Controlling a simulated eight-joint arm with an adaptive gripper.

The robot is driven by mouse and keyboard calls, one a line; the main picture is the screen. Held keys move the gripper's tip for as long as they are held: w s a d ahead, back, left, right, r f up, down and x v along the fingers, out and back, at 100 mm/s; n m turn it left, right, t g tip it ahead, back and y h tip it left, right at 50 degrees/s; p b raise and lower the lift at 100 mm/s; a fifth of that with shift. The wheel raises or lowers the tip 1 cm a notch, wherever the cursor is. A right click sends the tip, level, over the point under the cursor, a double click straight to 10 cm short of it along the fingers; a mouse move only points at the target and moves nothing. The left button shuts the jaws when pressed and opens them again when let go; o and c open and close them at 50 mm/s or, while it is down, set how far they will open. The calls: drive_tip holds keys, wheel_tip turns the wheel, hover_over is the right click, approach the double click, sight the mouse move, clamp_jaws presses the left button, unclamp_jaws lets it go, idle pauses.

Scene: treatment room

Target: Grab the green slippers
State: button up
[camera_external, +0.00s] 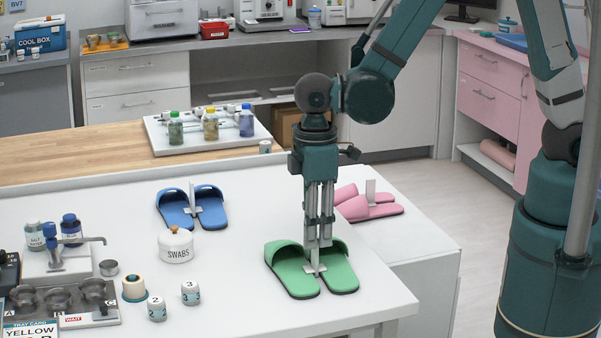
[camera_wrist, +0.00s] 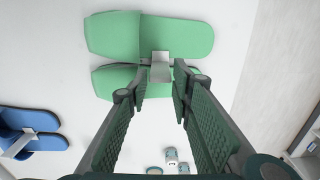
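The green slippers (camera_external: 290,271) lie side by side on the white table, near its right front corner. They also show at the top of the wrist view (camera_wrist: 190,38). A small pale upright tab (camera_wrist: 161,68) stands between the two slippers. My gripper (camera_external: 318,243) points straight down over the pair. In the wrist view its two fingertips (camera_wrist: 161,82) are on either side of the tab, with what looks like a narrow gap beside it. The fingers look partly open, not pressed on the tab. Their tips hide part of the slippers in the external view.
Blue slippers (camera_external: 208,204) lie to the left and pink slippers (camera_external: 377,208) behind to the right, each pair with a pale tab. A swabs jar (camera_external: 176,246) and numbered jars (camera_external: 190,293) stand left. The table around the green slippers is clear.

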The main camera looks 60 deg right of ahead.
sight(312, 251)
drive_tip(key=shift+s+f, duration=0.1)
drive_tip(key=shift+f, duration=1.8)
clamp_jaws()
